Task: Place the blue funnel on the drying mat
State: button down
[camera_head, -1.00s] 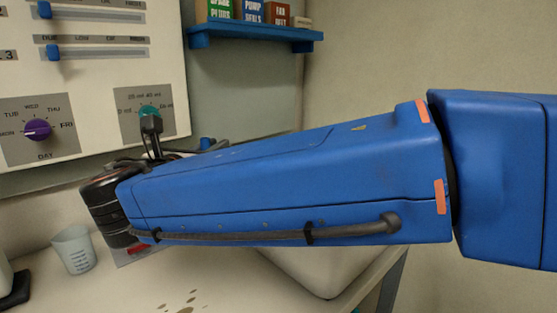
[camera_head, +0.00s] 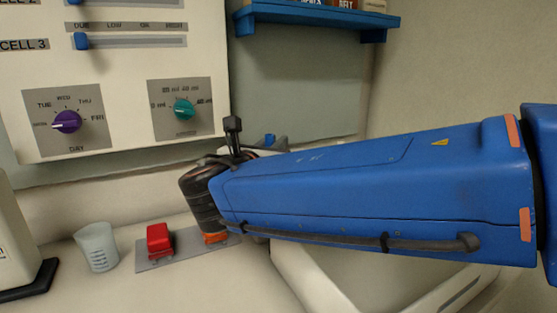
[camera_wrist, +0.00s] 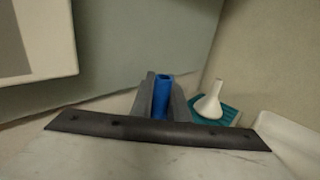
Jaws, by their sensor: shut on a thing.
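My gripper (camera_wrist: 161,99) shows in the wrist view with its two grey fingers shut on the blue funnel (camera_wrist: 163,90). Only a narrow blue part of the funnel shows between the fingers; the rest is hidden. A small blue bit (camera_head: 270,141) shows behind my arm in the head view, probably the same funnel. The teal drying mat (camera_wrist: 231,117) lies to the right of my gripper in the wrist view, apart from the held funnel. A white funnel (camera_wrist: 211,103) stands on it, spout up. In the head view my arm hides the mat and most of the gripper.
A control panel (camera_head: 120,97) with dials and sliders hangs at left. A beaker (camera_head: 97,247) and a red switch (camera_head: 160,240) on a grey plate stand on the counter. A white basin (camera_head: 330,285) is below my arm. A blue shelf (camera_head: 315,16) is above.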

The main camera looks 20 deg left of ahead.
jog(key=shift+f, duration=1.9)
jog(key=shift+f, duration=0.15)
jog(key=c, duration=1.7)
grip_release()
jog(key=shift+s, duration=0.25)
jog(key=s, duration=1.1)
jog(key=shift+s+d, duration=0.3)
jog(key=shift+d, duration=0.1)
